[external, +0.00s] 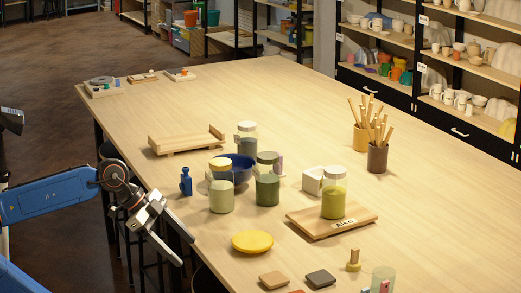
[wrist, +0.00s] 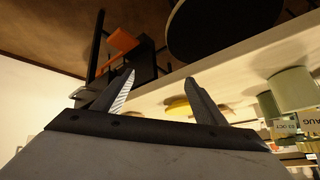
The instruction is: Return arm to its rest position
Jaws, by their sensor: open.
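My gripper (external: 184,250) is off the left edge of the long wooden table (external: 290,100), beside and near its edge, with the fingers pointing down to the right. It is open and holds nothing. In the wrist view my gripper (wrist: 160,77) shows two spread fingers with empty space between them. My blue arm comes in from the left of the external view. The wrist view looks tilted, with the table edge and some jars to the right.
Closest to my gripper on the table are a pale green jar (external: 221,198), a blue bottle (external: 186,182) and a yellow disc (external: 252,242). A yellow-green jar (external: 334,203) stands on a wooden board (external: 305,224) labelled "Aiko". Dark stools stand below the table's left edge. The table's far middle is clear.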

